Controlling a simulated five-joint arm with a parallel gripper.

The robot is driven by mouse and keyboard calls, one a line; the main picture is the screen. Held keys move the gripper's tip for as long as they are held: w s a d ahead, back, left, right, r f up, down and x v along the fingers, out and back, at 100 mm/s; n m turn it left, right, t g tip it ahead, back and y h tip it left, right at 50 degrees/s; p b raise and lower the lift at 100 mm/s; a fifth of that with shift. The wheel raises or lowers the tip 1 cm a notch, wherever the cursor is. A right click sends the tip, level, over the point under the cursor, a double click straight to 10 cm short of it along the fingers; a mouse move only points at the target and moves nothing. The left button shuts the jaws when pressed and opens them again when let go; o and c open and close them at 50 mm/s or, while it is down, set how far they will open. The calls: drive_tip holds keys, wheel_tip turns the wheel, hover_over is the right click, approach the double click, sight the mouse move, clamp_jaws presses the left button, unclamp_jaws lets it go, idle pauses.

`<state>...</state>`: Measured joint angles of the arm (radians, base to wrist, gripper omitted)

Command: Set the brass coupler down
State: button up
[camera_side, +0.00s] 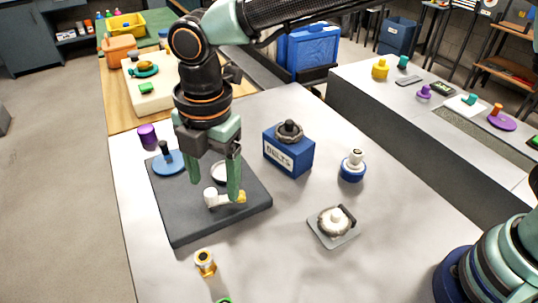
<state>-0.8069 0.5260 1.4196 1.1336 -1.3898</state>
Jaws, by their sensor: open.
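My gripper (214,192) is open, its fingers pointing down over the dark grey mat (190,226). A small white piece with a yellow-brass end (211,198) lies on the mat, low between and beside the fingertips. The right finger covers part of it, and I cannot tell whether it touches. A short brass-coloured piece with a pale top (205,262) stands on the table in front of the mat. I cannot tell for sure which of these two is the brass coupler.
On the mat are a blue disc with a dark post (169,165) and a white round piece, partly hidden. A blue box (288,153) with a dark knob, a blue-based piece (352,170) and a grey plate (346,239) stand to the right.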

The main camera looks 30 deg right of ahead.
drive_tip(key=w+d+r+m+t, duration=0.1)
drive_tip(key=d+r+m, duration=0.4)
drive_tip(key=d, duration=0.5)
drive_tip(key=w+d+r+m+t, duration=0.1)
drive_tip(key=d+r+m, duration=0.2)
drive_tip(key=d+m, duration=0.55)
drive_tip(key=s+d+m+t, duration=0.1)
drive_tip(key=s+d+m, duration=0.2)
drive_tip(key=d+m, duration=0.3)
drive_tip(key=s+d+m+t, duration=0.2)
drive_tip(key=s+d+m, duration=0.2)
drive_tip(key=d, duration=0.7)
drive_tip(key=shift+s+f+m+h, duration=0.2)
drive_tip(key=shift+s+m+h, duration=0.1)
drive_tip(key=shift+m, duration=0.55)
